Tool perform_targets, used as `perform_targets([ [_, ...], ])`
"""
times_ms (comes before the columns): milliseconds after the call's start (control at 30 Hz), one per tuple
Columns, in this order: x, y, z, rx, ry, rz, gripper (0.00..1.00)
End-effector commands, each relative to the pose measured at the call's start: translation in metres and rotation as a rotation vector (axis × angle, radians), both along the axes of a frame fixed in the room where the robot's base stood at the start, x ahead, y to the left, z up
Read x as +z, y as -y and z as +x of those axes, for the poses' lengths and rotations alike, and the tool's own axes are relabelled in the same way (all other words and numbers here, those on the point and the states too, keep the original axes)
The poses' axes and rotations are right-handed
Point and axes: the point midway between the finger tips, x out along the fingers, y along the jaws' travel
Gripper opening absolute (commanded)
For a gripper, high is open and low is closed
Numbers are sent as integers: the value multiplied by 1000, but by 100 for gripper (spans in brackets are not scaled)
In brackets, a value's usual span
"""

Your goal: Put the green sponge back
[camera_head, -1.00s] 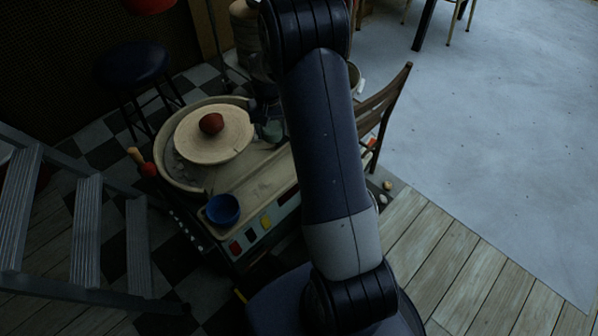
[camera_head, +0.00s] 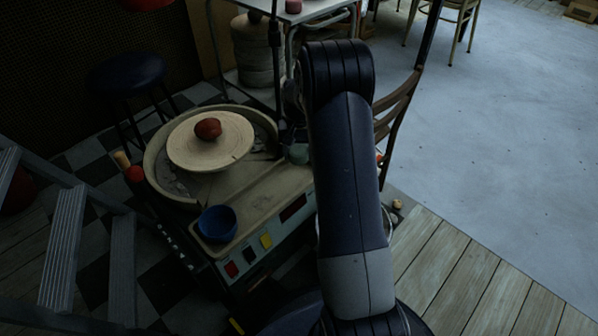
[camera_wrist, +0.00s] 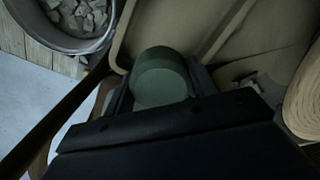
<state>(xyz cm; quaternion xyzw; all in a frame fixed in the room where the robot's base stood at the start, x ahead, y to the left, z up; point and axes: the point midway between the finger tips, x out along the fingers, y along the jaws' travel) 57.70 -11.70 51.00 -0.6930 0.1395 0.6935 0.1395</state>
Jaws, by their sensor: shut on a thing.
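The green sponge (camera_wrist: 160,78) is a round, thick green piece in the wrist view. My gripper (camera_wrist: 160,92) is shut on it, with a dark finger on either side. In the head view a small greenish patch, likely the same sponge (camera_head: 298,153), shows beside my arm at the right of the pottery wheel. Most of my gripper is hidden there by my arm. The sponge is over or near the wheel's beige tray (camera_head: 262,187); I cannot tell whether it touches.
A reddish-brown lump (camera_head: 208,129) sits on the round wheel head (camera_head: 190,152). A blue bowl (camera_head: 216,224) stands on the tray's front corner. A wooden chair (camera_head: 398,105) is close on the right. A bucket of grey chunks (camera_wrist: 110,28) shows in the wrist view. A ladder (camera_head: 65,245) stands left.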

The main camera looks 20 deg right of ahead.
Motion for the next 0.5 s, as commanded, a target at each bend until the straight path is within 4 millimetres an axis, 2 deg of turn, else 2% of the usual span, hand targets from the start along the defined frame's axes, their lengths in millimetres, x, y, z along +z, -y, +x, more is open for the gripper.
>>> perform_targets([
  [33, -12, 0, 0, 0, -2, 1, 36],
  [167, -23, 0, 0, 0, 0, 0, 36],
  [400, -61, 0, 0, 1, -1, 0, 36],
  [500, -66, 0, 0, 1, 1, 0, 36],
])
